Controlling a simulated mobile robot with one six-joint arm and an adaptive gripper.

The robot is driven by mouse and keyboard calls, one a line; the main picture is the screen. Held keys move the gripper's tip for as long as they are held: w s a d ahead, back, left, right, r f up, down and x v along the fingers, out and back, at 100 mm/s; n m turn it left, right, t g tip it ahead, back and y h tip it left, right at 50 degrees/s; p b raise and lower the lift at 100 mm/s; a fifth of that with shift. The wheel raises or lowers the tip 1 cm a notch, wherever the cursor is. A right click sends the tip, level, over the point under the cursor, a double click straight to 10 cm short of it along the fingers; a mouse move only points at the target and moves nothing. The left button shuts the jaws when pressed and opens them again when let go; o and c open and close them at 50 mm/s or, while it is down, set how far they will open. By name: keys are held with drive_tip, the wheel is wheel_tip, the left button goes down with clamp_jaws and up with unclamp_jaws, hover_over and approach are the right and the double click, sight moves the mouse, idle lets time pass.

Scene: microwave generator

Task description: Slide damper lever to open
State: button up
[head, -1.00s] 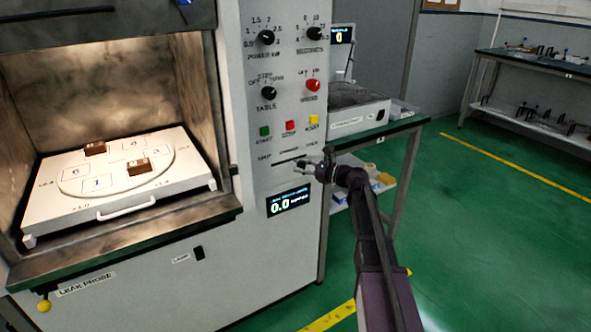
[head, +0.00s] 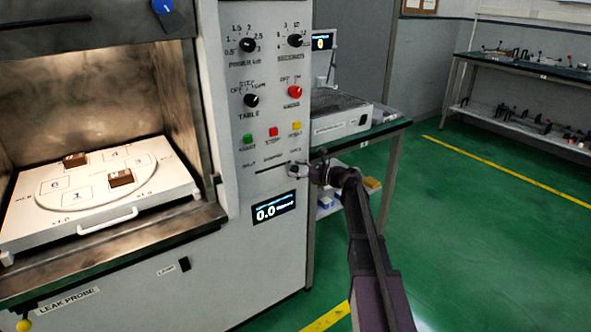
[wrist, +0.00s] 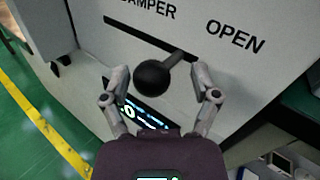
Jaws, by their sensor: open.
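The damper lever has a black ball knob (wrist: 152,77) on a short grey stem. In the wrist view the stem meets the dark slot (wrist: 140,36) near its right end, on the side of the OPEN label (wrist: 235,36). My gripper (wrist: 160,82) is open, with one finger on each side of the knob. The right finger looks close to the stem; I cannot tell if it touches. In the head view my gripper (head: 298,170) is at the right end of the panel slot (head: 268,168) and hides the lever.
A lit display (head: 275,207) reading 0.0 sits just below the slot. Green, red and yellow buttons (head: 273,132) sit above it. A bench (head: 385,130) stands right of the cabinet, near my arm. Green floor is open farther right.

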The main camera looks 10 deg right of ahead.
drive_tip(key=v, duration=1.2)
drive_tip(key=shift+a+f, duration=0.1)
idle(0.6)
drive_tip(key=s+a+f+n+g+h, duration=0.5)
drive_tip(key=s+a+f+n+g, duration=0.1)
drive_tip(key=s+a+f+n, duration=0.6)
drive_tip(key=s+f+n+g+h, duration=0.2)
drive_tip(key=s+f+n+h, duration=0.1)
drive_tip(key=s+n+h, duration=0.3)
drive_tip(key=s+f+n+g+h, duration=0.25)
drive_tip(key=s+n+h, duration=0.2)
drive_tip(key=s, duration=0.45)
wheel_tip(320, 180, up, 24)
drive_tip(key=p, duration=2.5)
drive_tip(key=shift+w+a+r, duration=0.2)
drive_tip(key=shift+w+a, duration=0.1)
drive_tip(key=shift+a, duration=0.15)
